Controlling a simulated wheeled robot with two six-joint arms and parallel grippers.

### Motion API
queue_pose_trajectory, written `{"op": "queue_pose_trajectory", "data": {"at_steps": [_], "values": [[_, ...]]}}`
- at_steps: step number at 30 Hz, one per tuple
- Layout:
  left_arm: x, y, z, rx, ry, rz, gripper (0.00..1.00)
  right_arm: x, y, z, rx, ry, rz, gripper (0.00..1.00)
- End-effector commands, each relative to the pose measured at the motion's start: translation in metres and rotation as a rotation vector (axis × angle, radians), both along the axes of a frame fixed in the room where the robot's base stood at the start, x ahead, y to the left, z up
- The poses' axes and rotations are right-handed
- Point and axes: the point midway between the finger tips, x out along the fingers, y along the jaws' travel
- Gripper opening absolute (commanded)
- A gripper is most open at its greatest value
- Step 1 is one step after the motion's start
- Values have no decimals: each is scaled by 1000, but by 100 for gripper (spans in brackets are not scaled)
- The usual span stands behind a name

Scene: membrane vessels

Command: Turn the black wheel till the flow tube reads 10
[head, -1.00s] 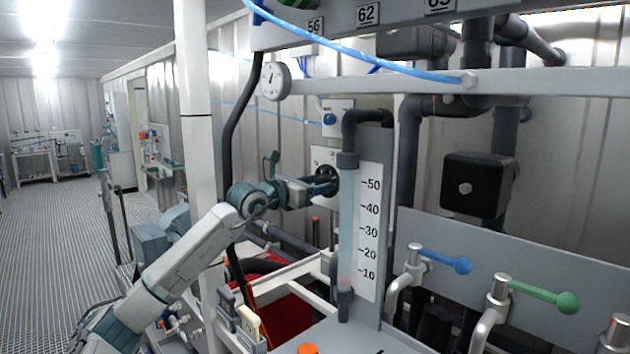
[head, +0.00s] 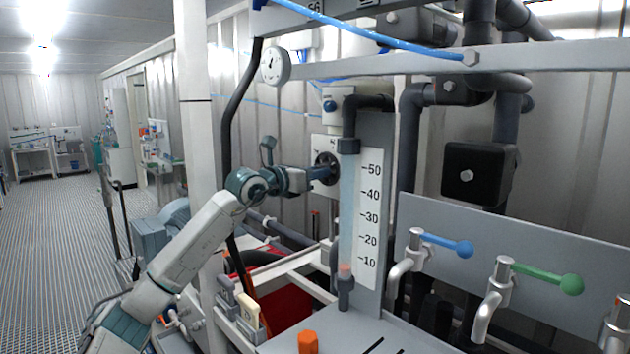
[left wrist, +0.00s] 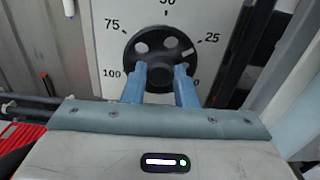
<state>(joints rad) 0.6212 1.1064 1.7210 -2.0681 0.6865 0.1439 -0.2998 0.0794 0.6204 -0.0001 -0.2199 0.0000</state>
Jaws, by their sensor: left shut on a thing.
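The black wheel (left wrist: 145,44) sits on a white dial plate marked 0 to 100. Its white mark is at the right, between 25 and 0. My left gripper (left wrist: 161,80) is shut on the wheel, its two blue fingers on either side of the hub. In the head view, the wheel (head: 323,160) is partly hidden by the gripper. The clear flow tube (head: 347,215) stands upright right of the wheel, before a scale from 10 to 50. An orange float (head: 345,269) shows low in it, slightly below the 10 mark as seen from here. My right gripper is not in view.
A blue-handled valve (head: 450,245) and a green-handled valve (head: 545,276) stand at the right. A white post (head: 198,150) rises left of my left gripper. Open grating floor lies far left.

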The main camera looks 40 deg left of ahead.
Motion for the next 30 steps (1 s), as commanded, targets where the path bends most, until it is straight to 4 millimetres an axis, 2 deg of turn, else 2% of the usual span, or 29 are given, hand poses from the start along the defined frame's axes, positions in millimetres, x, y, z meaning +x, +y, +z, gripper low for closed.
{"op": "queue_pose_trajectory", "data": {"at_steps": [1, 3, 12, 21, 30], "values": [[0, 0, -4, -32, -2, -1, 3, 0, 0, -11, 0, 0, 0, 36], [0, 0, -4, -81, 2, -1, 3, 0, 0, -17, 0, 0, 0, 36], [0, 0, -2, -261, 19, 0, 3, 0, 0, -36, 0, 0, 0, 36], [0, 0, 0, -347, 29, 0, 3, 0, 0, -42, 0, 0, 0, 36], [0, 0, 0, -355, 31, 0, 3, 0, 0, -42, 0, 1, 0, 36]]}}
